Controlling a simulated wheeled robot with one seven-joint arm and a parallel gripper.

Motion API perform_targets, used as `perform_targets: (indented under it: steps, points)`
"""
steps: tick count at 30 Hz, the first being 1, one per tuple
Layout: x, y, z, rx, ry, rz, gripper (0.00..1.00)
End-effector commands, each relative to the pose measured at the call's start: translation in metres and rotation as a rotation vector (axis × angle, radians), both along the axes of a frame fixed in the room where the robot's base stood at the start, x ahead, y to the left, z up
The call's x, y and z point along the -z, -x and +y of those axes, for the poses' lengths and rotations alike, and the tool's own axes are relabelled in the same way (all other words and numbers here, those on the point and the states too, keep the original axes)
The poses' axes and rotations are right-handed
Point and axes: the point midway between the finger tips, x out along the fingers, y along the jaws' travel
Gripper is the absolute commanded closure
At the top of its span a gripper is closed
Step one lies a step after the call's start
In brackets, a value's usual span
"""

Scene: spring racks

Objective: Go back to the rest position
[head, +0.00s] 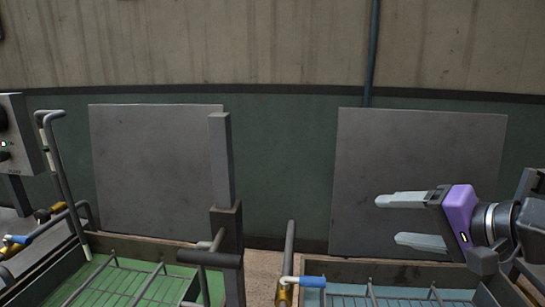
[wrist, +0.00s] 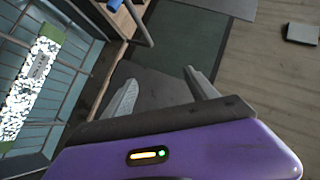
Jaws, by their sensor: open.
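My gripper (head: 400,220) is at the right in the head view, with a purple body and two pale grey fingers pointing left. The fingers are spread apart with nothing between them. It is in front of a grey wall panel and above the blue rack at the lower right. In the wrist view my gripper (wrist: 160,88) shows its two fingers apart and empty, pointing up the picture past the rack's edge.
A green rack (head: 140,247) is at the lower left and a blue rack (head: 385,270) at the lower right. A grey post (head: 221,160) stands between them. A bent pipe (head: 62,170) rises at the left. A speckled strip (wrist: 30,85) lies at the rack in the wrist view.

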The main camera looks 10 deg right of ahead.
Motion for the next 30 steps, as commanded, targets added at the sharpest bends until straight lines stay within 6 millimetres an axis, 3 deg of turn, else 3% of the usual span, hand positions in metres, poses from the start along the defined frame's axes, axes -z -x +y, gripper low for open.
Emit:
perform_targets:
  steps: [3, 6, 10, 14, 20, 26, 30]
  points:
    - [-0.043, -0.015, 0.022, -0.052, -0.003, -0.284, 0.33]
    - [-0.073, -0.019, 0.027, -0.042, 0.013, -0.493, 0.33]
    - [-0.099, -0.015, 0.024, 0.022, 0.043, -0.714, 0.33]
    - [-0.107, -0.005, 0.015, 0.128, 0.086, -0.874, 0.33]
    - [-0.089, 0.019, -0.003, 0.325, 0.189, -1.005, 0.33]
    - [-0.044, 0.050, -0.012, 0.503, 0.339, -1.010, 0.33]
    - [-0.003, 0.077, -0.010, 0.587, 0.467, -0.960, 0.33]
